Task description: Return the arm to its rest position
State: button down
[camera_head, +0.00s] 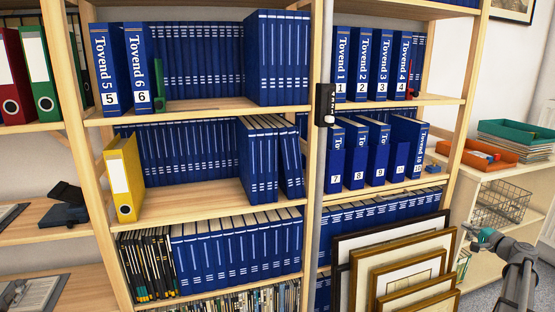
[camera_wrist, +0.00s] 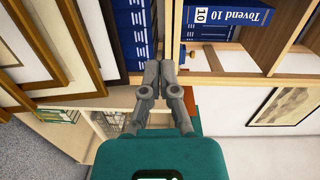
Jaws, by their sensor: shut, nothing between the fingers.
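My gripper (camera_wrist: 160,70) shows in the wrist view with its two grey fingers together at the tips and nothing between them. In the head view my arm stands at the lower right, in front of the low side shelf and just right of the leaning framed prints (camera_head: 345,258). The same frames appear at the upper left of the wrist view (camera_wrist: 88,40). The gripper looks clear of the frames and the bookcase, though the exact gap cannot be told.
A wooden bookcase (camera_head: 215,107) holds rows of blue binders, with a yellow binder (camera_head: 123,178) on its middle shelf. A low shelf at right carries an orange tray (camera_head: 477,155), a teal tray (camera_head: 515,131) and a wire basket (camera_head: 500,203).

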jog(key=a+f+n+g+y, duration=0.1)
jog(key=a+f+n+g, duration=0.25)
jog(key=a, duration=0.75)
jog(key=a+f+n+g+y, duration=0.1)
jog(key=a+f+n+g, duration=0.2)
jog(key=a, duration=0.9)
jog(key=a+f+n+g+y, duration=0.1)
jog(key=a+f+g, duration=0.25)
jog(key=a, duration=0.75)
jog(key=s+a+f+n+g+h, duration=0.3)
jog(key=s+a+f+n+h, duration=0.1)
jog(key=s+a, duration=0.6)
jog(key=s+a+f+n+g+h, duration=0.35)
jog(key=s+a, duration=0.55)
jog(key=a, duration=0.3)
notch_tip(320, 180, up, 35)
jog(key=p, duration=3.5)
jog(key=shift+w+d, duration=0.15)
jog(key=shift+w, duration=0.15)
jog(key=shift+r, duration=0.1)
